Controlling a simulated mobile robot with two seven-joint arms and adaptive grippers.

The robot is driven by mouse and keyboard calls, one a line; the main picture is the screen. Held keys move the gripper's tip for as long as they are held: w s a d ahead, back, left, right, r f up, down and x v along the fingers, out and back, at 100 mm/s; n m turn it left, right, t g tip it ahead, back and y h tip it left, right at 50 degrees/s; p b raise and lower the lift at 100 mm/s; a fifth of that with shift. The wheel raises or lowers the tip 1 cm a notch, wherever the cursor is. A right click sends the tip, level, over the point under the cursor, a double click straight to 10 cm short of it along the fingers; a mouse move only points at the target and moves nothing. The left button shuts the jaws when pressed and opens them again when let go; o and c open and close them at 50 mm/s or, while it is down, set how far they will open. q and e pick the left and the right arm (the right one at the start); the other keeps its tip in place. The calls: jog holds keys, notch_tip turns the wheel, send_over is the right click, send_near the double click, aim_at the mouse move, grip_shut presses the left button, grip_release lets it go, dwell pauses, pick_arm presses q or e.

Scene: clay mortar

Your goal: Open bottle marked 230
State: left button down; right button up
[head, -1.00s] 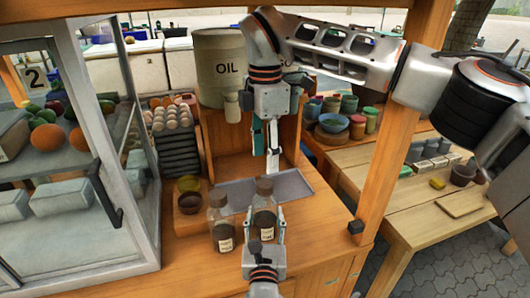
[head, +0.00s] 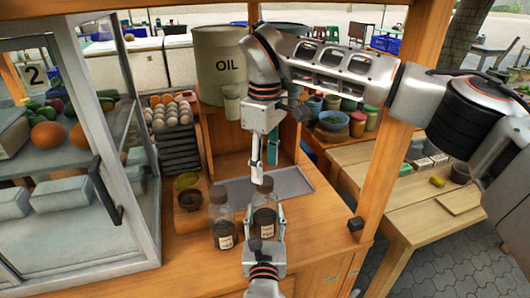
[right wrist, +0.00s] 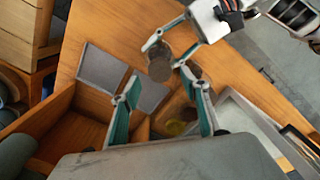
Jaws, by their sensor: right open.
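The label numbers are too small to read. My left gripper (head: 264,225) has a finger on each side of the right bottle and appears closed on its body. My right gripper (head: 263,172) points down, open and empty, just above the right bottle's cap. In the right wrist view its fingers (right wrist: 159,78) are spread, with a dark round bottle top (right wrist: 159,67) beyond and between the tips.
A grey tray (head: 290,182) lies behind the bottles. Small bowls (head: 188,190) stand left of it, beside a glass cabinet (head: 130,190). An OIL container (head: 220,62) stands behind. A wooden post (head: 385,160) rises at the right.

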aim_at(265, 180)
jog(key=shift+f, duration=2.15)
jog(key=c, duration=1.2)
jog(key=shift+o, duration=0.2)
